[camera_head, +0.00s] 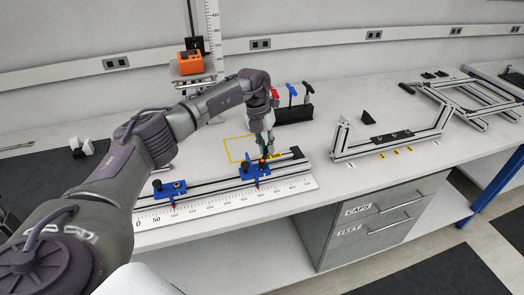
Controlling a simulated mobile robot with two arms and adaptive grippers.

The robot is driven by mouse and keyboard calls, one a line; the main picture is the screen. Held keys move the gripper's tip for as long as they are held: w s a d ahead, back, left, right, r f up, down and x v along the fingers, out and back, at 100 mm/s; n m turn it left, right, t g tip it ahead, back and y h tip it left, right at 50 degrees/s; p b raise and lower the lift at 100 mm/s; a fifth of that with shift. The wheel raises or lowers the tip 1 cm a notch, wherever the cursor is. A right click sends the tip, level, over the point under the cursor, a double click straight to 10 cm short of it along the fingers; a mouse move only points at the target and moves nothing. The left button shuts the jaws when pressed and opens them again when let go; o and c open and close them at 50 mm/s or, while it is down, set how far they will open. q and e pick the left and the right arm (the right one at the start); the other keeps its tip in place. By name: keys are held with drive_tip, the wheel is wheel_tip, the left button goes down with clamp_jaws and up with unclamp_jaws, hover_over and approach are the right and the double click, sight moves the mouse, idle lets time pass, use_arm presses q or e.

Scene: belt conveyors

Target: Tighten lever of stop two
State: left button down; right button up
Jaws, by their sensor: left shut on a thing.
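A rail (215,185) with a printed ruler lies along the table's front edge. It bears two blue stops. One stop (169,189) sits at the left, with a black knob on it. The other stop (251,170) sits further right, under my left gripper. My left gripper (264,156) reaches down over this right-hand stop and is shut on a small part at its top, which looks like the lever. The fingers hide most of that lever, so its angle cannot be told. My right gripper is not in view.
A black holder (294,114) with red, blue and black T-handled tools stands behind the gripper. An orange device (191,63) stands at the back left. An aluminium frame (390,140) stands to the right. The table between is mostly clear.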

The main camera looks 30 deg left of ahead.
use_arm(q)
drive_tip(key=d+m+b, duration=0.1)
drive_tip(key=m, duration=0.1)
drive_tip(key=d+m+g+b, duration=0.1)
drive_tip(key=m, duration=0.2)
drive_tip(key=d+m+b, duration=0.1)
drive_tip(key=m, duration=0.2)
drive_tip(key=shift+d+r, duration=0.1)
drive_tip(key=shift+d, duration=0.15)
drive_tip(key=shift+s+d+m+g+y, duration=0.2)
drive_tip(key=shift+d+m, duration=0.1)
drive_tip(key=shift+m, duration=0.45)
drive_tip(key=shift+s+d+m+g+y, duration=0.1)
drive_tip(key=shift+d+m+g, duration=0.15)
drive_tip(key=shift+m, duration=0.5)
drive_tip(key=c, duration=1.2)
unclamp_jaws()
drive_tip(key=shift+o, duration=0.2)
